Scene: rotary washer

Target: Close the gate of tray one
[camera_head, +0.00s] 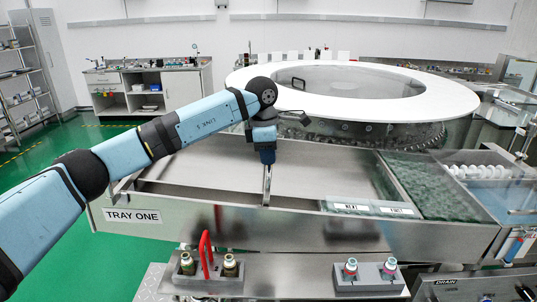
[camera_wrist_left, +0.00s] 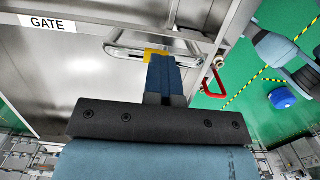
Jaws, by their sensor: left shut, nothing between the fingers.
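Tray one (camera_head: 235,228) is a wide shallow metal tray with a "TRAY ONE" label on its front wall. A narrow upright metal strip (camera_head: 267,186) stands in the tray just below my left gripper (camera_head: 267,157). My left gripper points down and is shut with nothing in it. In the left wrist view a "GATE" label (camera_wrist_left: 47,23) is on a white strip at upper left. There the gripper's yellow-tipped fingers (camera_wrist_left: 157,56) overlap a looped metal handle (camera_wrist_left: 125,49). I cannot tell whether they touch it. My right gripper is not in view.
A round washer with a white ring (camera_head: 350,87) stands behind the tray. A compartment of greenish water (camera_head: 430,185) lies at the right. Green floor is open at the left.

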